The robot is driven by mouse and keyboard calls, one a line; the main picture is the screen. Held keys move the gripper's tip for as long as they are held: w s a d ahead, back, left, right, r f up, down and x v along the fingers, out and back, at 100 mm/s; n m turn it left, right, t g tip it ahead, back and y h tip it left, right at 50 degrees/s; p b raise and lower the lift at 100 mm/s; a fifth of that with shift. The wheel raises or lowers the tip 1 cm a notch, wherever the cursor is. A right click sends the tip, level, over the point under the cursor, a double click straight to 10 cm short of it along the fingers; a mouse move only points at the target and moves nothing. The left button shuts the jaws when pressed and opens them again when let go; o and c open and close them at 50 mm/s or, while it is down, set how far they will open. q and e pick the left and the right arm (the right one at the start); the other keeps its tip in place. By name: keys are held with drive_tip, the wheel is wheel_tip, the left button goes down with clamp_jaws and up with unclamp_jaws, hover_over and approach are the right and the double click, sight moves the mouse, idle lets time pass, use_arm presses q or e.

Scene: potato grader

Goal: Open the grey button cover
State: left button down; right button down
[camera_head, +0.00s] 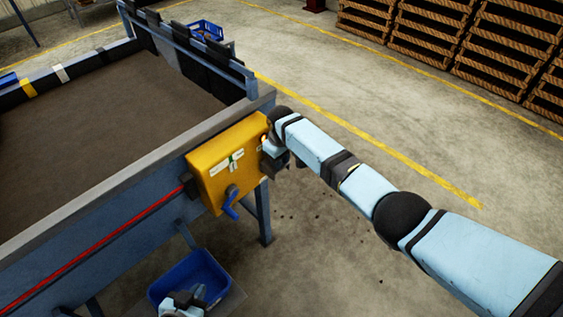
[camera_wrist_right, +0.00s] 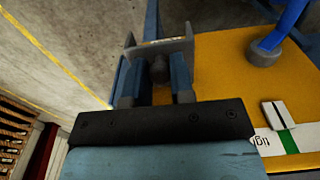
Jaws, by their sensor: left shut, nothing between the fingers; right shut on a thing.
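The yellow control box (camera_head: 222,181) is fixed to the corner of the grader frame. My right gripper (camera_head: 276,158) is at the box's right-hand edge, partly hidden by its own wrist. In the right wrist view, its two fingers (camera_wrist_right: 155,88) are apart and closed against the sides of the grey button cover (camera_wrist_right: 172,46). A dark round part (camera_wrist_right: 159,69) shows between the fingers. I cannot tell how far the cover is tilted. My left gripper (camera_head: 183,302) is low at the bottom edge, in front of a blue crate, shut and empty.
A blue lever (camera_head: 231,204) sticks out from the box front, near a white and green label (camera_head: 228,164). A red line (camera_head: 100,245) runs along the frame to the box. The blue crate (camera_head: 168,283) stands below.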

drive_tip(key=shift+w+a+r, duration=0.35)
drive_tip(key=shift+r, duration=0.2)
drive_tip(key=c, duration=1.2)
unclamp_jaws()
drive_tip(key=shift+o, duration=1.1)
drive_tip(key=shift+a+f, duration=0.1)
drive_tip(key=shift+f, duration=0.05)
drive_tip(key=shift+r, duration=0.25)
wheel_tip(320, 180, up, 13)
drive_tip(key=shift+s+d+r+b, duration=0.2)
drive_tip(key=shift+s+d+b, duration=0.1)
drive_tip(key=shift+b, duration=0.1)
